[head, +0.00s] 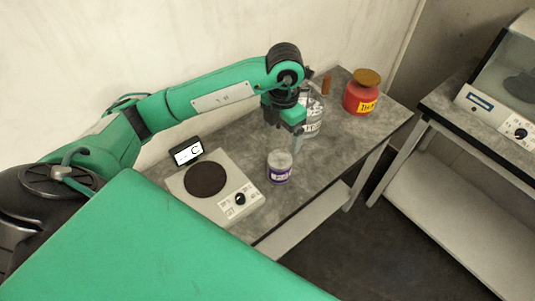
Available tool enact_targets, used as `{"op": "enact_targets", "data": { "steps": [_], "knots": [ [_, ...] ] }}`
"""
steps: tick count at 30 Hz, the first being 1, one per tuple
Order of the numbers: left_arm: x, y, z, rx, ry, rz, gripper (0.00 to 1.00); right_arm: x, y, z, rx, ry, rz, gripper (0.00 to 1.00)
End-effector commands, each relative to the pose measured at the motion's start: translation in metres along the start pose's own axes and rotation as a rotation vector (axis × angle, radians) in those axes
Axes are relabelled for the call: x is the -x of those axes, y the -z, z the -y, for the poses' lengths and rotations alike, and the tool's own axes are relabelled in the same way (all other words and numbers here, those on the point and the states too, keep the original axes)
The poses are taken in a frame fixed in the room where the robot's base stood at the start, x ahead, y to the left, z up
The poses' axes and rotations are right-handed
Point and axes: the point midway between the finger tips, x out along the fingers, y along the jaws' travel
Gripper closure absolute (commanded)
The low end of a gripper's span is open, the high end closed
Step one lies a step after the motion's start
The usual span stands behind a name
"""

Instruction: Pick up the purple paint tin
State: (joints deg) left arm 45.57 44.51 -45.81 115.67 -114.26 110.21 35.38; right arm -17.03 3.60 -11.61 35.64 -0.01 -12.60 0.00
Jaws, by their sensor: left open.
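The purple paint tin (280,174) is a small white tin with a purple label and a pale lid. It stands upright on the grey bench (335,146), just right of the hotplate-like device. My left gripper (283,139) points down above and slightly behind the tin in the picture. It is open, and I see nothing between its fingers. The gap between the fingertips and the tin is hard to judge. My right gripper is not in view.
A device with a dark round plate (206,179) and small display stands left of the tin. A clear jar (314,120) stands close behind my gripper. A red jar (361,98) is farther right. A second bench (465,125) stands at right.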

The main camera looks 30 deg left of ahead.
Motion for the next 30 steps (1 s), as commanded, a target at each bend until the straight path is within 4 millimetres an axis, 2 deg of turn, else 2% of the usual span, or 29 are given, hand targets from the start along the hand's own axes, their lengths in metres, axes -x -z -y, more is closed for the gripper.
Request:
{"op": "enact_targets", "data": {
  "steps": [5, 9, 14, 17, 23, 30],
  "knots": [
    [-0.016, 0.001, -0.001, 0.003, -0.003, -0.007, 0.11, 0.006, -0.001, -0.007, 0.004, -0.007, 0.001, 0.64],
    [-0.044, 0.002, 0.000, 0.003, -0.002, -0.008, 0.11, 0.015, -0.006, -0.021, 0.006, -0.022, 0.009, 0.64],
    [-0.072, 0.001, -0.001, 0.003, -0.002, -0.005, 0.11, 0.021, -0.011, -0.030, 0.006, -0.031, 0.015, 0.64],
    [-0.082, 0.001, -0.001, 0.003, -0.003, -0.003, 0.11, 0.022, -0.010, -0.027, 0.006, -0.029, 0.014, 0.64],
    [-0.094, 0.003, 0.001, 0.001, -0.002, -0.005, 0.11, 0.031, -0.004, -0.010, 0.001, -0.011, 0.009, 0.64],
    [-0.126, 0.004, 0.003, 0.003, -0.002, -0.004, 0.11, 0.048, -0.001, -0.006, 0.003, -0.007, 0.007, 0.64]
  ]
}}
